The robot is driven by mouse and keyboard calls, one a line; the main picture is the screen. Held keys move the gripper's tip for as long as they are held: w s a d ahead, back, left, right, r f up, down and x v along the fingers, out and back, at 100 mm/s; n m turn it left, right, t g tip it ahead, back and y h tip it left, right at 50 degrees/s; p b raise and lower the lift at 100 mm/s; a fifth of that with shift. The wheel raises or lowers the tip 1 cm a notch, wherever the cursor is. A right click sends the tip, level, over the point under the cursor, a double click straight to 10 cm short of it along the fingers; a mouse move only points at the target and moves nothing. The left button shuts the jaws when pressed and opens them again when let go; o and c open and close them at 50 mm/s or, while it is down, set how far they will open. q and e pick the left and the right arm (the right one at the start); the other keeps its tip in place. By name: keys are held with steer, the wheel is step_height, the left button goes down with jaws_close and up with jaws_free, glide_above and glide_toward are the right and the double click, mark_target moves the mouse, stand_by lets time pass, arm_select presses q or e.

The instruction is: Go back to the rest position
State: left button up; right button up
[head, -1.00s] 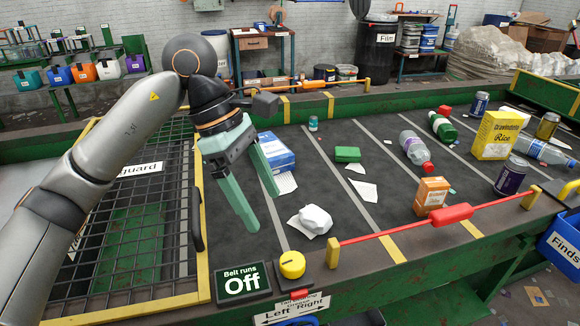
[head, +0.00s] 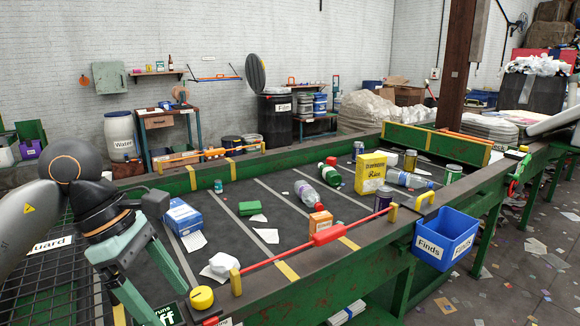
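My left gripper (head: 167,289) is at the lower left in the head view, above the near left end of the belt (head: 285,208). Its two green fingers are spread apart with nothing between them. The crumpled white piece (head: 223,263) lies on the belt to the right of the fingers, apart from them. A blue and white box (head: 183,216) lies behind the gripper. My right gripper is not in view. The lower finger partly covers the belt's "Off" sign (head: 168,315), beside a yellow knob (head: 201,297).
A yellow rice box (head: 370,172), bottles, cans, an orange box (head: 320,223) and a green block (head: 249,208) stand or lie on the belt. A red bar (head: 328,235) runs along the near edge. A blue "Finds" bin (head: 445,238) hangs at the front right. The right floor has scattered scraps.

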arm_select(q)
steer(key=s+d+r+n+g+h+p, duration=0.1)
steer(key=s+d+n+g+h, duration=0.15)
steer(key=d+h, duration=0.5)
steer(key=s+d+n+g+h+p, duration=0.1)
steer(key=d+n+h, duration=0.3)
steer(key=d+h, duration=0.4)
steer(key=w+a+f+n+t, duration=0.2)
steer(key=w+n+t, duration=0.1)
steer(key=n+t, duration=0.7)
steer(key=w+a+f+n+t, duration=0.2)
steer(key=w+n+t, duration=0.2)
steer(key=n+t, duration=0.55)
steer(key=a+f+n+t+y+p, duration=0.1)
steer(key=a+f+n+y, duration=0.2)
steer(key=f+n+y, duration=0.45)
steer(key=a+f+n+y+p, duration=0.1)
steer(key=a+f+n+y, duration=0.35)
steer(key=f+n, duration=0.45)
steer(key=s+a+f+n+g+y, duration=0.1)
steer(key=s+f+n+g, duration=0.3)
steer(key=s+f, duration=0.4)
steer(key=s+a+f+n+g+y, duration=0.2)
steer(key=s+f+n+g+y, duration=0.2)
steer(key=s+f, duration=0.5)
step_height(320, 180, down, 2)
steer(key=shift+a+n+y, duration=0.25)
steer(key=shift+n+y, duration=0.1)
steer(key=shift+n, duration=0.5)
